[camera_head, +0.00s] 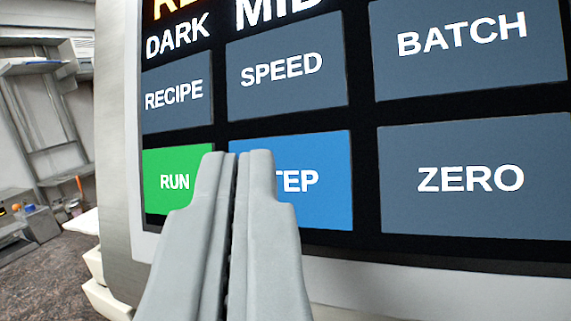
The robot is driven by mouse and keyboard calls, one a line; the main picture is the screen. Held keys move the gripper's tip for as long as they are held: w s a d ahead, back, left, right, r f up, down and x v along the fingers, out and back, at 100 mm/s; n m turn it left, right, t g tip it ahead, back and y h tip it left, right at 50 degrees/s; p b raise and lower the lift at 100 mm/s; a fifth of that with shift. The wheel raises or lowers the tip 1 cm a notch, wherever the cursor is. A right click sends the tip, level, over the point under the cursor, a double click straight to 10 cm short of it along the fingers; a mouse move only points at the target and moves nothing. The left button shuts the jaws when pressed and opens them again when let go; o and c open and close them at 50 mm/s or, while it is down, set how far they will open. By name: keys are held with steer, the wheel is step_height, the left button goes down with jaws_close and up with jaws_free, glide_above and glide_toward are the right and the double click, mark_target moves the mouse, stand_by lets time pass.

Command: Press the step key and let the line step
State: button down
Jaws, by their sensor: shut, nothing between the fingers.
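A control panel screen (364,187) fills most of the view, with labelled keys on black. The blue step key (325,205) is in the lower row; my fingers cover its left part, so only "TEP" of its label shows. My gripper (238,160) is shut and empty, its fingertips in front of the left edge of the step key. I cannot tell whether the tips touch the screen. The green RUN key (165,202) is just left, partly covered by the left finger.
Grey keys surround the step key: ZERO (470,205) at right, SPEED (290,95) above, RECIPE (172,118) upper left and BATCH (465,70) upper right. The panel's pale housing (118,150) borders the left. Shelves (35,66) and a floor show beyond it.

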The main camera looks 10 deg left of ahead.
steer(key=shift+w+d+f, duration=0.2)
steer(key=shift+w, duration=0.4)
stand_by(0.7)
steer(key=shift+s, duration=0.1)
steer(key=shift+s+a+r, duration=0.2)
steer(key=shift+s, duration=0.35)
stand_by(0.4)
steer(key=s, duration=0.1)
steer(key=s+a+r, duration=0.1)
steer(key=s, duration=0.2)
steer(key=shift+s+a+r, duration=0.25)
steer(key=shift+a+r, duration=0.05)
steer(key=shift+r, duration=0.05)
